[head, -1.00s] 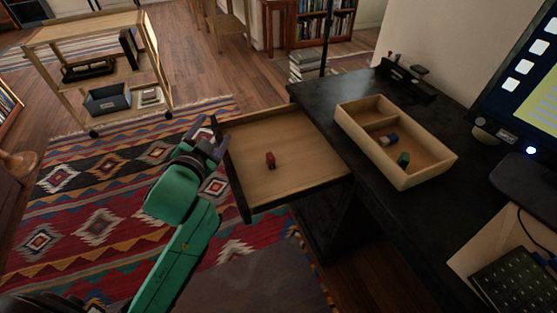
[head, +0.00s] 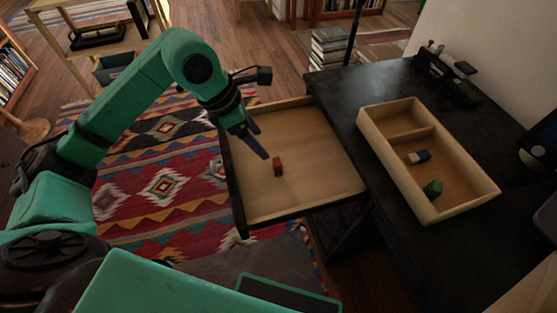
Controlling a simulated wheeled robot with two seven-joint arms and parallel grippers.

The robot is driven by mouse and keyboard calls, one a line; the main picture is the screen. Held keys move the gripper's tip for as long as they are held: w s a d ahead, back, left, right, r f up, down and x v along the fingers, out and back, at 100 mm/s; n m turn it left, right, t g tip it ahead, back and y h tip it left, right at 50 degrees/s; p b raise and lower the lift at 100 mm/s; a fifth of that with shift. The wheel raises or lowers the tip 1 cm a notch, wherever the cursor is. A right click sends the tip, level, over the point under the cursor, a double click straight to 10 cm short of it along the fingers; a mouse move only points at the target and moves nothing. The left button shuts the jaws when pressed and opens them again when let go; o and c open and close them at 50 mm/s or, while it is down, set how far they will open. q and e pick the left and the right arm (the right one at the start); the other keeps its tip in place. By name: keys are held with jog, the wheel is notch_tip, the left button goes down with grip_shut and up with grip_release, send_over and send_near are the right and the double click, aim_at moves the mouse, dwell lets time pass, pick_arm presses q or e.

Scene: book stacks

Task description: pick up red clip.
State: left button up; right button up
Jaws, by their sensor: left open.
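The red clip (head: 278,168) is a small dark red block standing on the bare wooden floor of an open drawer (head: 310,185). My left gripper (head: 258,145) is open and empty. It reaches over the drawer's left side, its fingers pointing down and right, a little up and left of the red clip and apart from it. My right gripper is not in the head view.
A wooden tray (head: 375,138) with two compartments sits on the black desk (head: 350,95). Its larger compartment holds a blue and white clip (head: 418,157) and a green clip (head: 433,188). The drawer's raised edges surround the red clip.

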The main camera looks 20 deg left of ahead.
aim_at(277, 162)
pick_arm(q)
jog(key=x, duration=1.1)
jog(key=shift+d+f, duration=0.2)
jog(key=shift+f, duration=0.15)
grip_shut()
jog(key=shift+r, duration=0.15)
